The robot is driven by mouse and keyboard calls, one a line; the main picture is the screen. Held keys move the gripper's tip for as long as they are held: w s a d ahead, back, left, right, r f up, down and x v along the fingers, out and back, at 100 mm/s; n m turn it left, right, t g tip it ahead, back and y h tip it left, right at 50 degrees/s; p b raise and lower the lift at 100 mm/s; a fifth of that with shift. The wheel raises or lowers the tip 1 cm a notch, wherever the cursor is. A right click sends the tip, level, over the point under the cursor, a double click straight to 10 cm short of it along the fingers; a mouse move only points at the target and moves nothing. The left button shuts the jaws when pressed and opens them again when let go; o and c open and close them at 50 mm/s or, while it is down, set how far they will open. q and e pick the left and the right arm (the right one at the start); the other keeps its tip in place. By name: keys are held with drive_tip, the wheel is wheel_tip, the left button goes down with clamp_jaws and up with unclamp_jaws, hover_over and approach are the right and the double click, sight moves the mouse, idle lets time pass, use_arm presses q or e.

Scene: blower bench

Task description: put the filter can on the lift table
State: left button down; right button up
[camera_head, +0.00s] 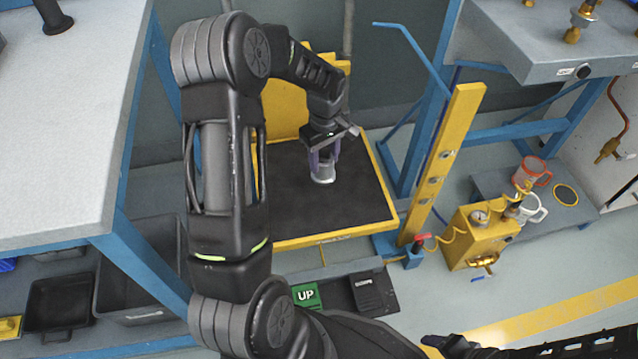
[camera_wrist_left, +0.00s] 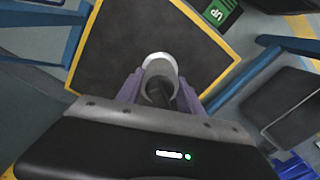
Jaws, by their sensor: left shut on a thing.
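The filter can (camera_head: 324,174) is a small grey-white cylinder held between the purple fingers of my left gripper (camera_head: 323,160). The gripper is shut on it, over the middle of the lift table (camera_head: 290,215), which has a black top and a yellow rim. In the left wrist view the can (camera_wrist_left: 160,68) sits between the purple fingers of the gripper (camera_wrist_left: 160,92), with the black top (camera_wrist_left: 105,45) beneath. Whether its base touches the table I cannot tell. My right gripper does not show clearly; only a dark part of my arm is at the lower right.
A green UP pedal (camera_head: 306,295) lies in front of the lift table, beside a black pedal (camera_head: 370,290). A yellow post (camera_head: 447,160) stands at its right. A yellow pump box (camera_head: 480,237) and mugs (camera_head: 532,172) are farther right. A grey bench (camera_head: 70,130) is left.

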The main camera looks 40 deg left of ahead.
sight(324, 171)
use_arm(q)
drive_tip(key=shift+f+b, duration=0.95)
drive_tip(key=shift+f, duration=1.5)
drive_tip(key=shift+f, duration=0.1)
drive_tip(key=shift+f+b, duration=1.05)
drive_tip(key=shift+f, duration=1.35)
drive_tip(key=shift+f, duration=0.15)
drive_tip(key=c, duration=0.7)
unclamp_jaws()
drive_tip(key=shift+c, duration=0.2)
